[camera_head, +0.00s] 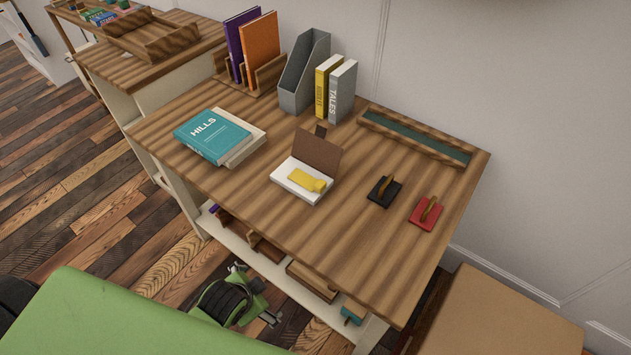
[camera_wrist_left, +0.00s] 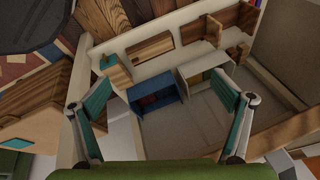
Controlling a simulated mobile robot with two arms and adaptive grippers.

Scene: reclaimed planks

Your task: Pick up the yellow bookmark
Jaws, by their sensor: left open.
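The yellow bookmark (camera_head: 306,180) lies on the white pages of an open book (camera_head: 290,183) with a raised brown cover, near the middle of the wooden desk. My left gripper (camera_wrist_left: 165,108) is open in the left wrist view, its two teal-padded fingers wide apart with nothing held between them. In the head view its green and black arm end shows low, below the desk's front edge and well apart from the bookmark. The bookmark does not show in the left wrist view. My right gripper is not in view.
The desk (camera_head: 240,205) holds a teal book (camera_head: 212,135) at left, upright yellow (camera_head: 325,85) and grey (camera_head: 342,92) books behind, and black (camera_head: 384,190) and red (camera_head: 426,213) handled blocks at right. A lower shelf holds small items. The desk front is clear.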

